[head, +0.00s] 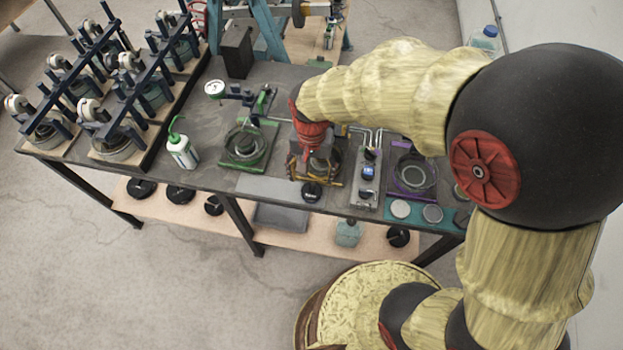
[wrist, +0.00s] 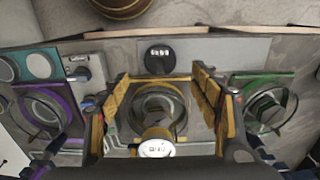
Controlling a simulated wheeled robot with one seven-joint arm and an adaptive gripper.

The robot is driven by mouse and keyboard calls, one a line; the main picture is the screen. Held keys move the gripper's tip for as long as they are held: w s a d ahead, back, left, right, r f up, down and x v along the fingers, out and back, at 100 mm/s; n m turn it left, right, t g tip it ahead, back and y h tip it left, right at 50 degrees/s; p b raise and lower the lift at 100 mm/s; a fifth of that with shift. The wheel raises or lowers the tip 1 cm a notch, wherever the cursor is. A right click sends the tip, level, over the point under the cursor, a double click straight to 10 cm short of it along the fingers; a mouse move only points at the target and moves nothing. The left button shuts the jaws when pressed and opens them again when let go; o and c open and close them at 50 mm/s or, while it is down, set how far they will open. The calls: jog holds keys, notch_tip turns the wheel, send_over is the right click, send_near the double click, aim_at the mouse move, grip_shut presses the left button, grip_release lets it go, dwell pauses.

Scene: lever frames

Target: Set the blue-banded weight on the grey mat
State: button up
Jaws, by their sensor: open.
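The grey mat (head: 265,187) lies at the table's front edge, and it also shows at the top of the wrist view (wrist: 225,52). A black round piece with a white label (head: 312,192) sits at the mat's right end; it also shows in the wrist view (wrist: 160,57). No blue band can be made out on it. My gripper (wrist: 163,85) is open, its yellow-padded fingers wide apart over the yellow-framed station (head: 315,170). A round cell (wrist: 158,105) shows between the fingers, not gripped. I cannot identify a blue-banded weight in either view.
A green-framed station (head: 245,147) stands to the left and a purple-framed one (head: 412,175) to the right. A grey control box (head: 368,180) with a blue part is close beside the yellow station. A white bottle (head: 182,152) and tall lever frames (head: 110,85) stand further left.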

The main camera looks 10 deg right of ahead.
jog(key=s+d+r+n+t, duration=0.2)
jog(key=s+d+r, duration=0.4)
jog(key=r, duration=0.5)
jog(key=s+d+r+n+t, duration=0.2)
jog(key=s+d+r, duration=0.4)
jog(key=r, duration=0.5)
jog(key=shift+t, duration=0.8)
jog(key=shift+d+f, duration=0.1)
jog(key=shift+f, duration=0.05)
